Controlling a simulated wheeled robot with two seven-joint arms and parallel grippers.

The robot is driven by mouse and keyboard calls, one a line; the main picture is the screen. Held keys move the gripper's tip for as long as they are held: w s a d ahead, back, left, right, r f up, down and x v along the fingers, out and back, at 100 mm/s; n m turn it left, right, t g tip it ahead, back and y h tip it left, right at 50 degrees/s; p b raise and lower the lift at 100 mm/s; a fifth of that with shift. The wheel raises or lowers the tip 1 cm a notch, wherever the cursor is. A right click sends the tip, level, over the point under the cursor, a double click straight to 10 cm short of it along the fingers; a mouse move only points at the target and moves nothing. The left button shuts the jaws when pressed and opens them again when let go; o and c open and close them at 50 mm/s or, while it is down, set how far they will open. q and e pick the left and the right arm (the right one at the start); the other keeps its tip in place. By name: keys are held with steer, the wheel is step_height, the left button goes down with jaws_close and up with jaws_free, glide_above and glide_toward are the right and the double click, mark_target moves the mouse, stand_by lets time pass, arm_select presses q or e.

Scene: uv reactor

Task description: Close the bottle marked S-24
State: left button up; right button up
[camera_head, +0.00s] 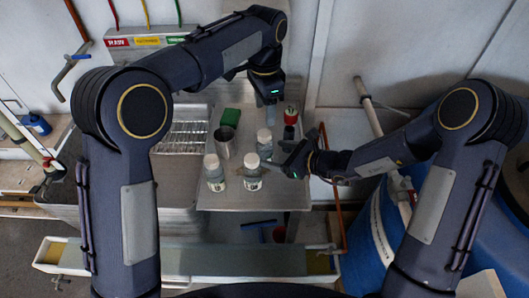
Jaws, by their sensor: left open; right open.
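Three small clear bottles with pale labels stand upright on the grey worktop: a left bottle (215,176), a front middle bottle (252,174) and a rear bottle (265,145). The labels are too small to read, so I cannot tell which is S-24. My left gripper (270,100) is open and points down behind and above the rear bottle. My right gripper (278,167) is open, comes in from the right, and is close to the right side of the front middle bottle; contact is not clear.
A metal cup (224,142) and a green block (230,118) stand behind the bottles. A red-topped container (291,116) is at the back right. A wire rack (183,136) lies left. The worktop's front right (285,195) is bare. A blue barrel (375,235) stands right.

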mark_target(265, 133)
steer(key=shift+x, duration=2.7)
steer(key=shift+c, duration=0.3)
jaws_close()
arm_select(q)
steer(key=n, duration=0.5)
steer(key=shift+f, duration=0.1)
steer(key=n, duration=1.7)
steer(key=shift+n, duration=0.3)
steer(key=shift+f, duration=3.9)
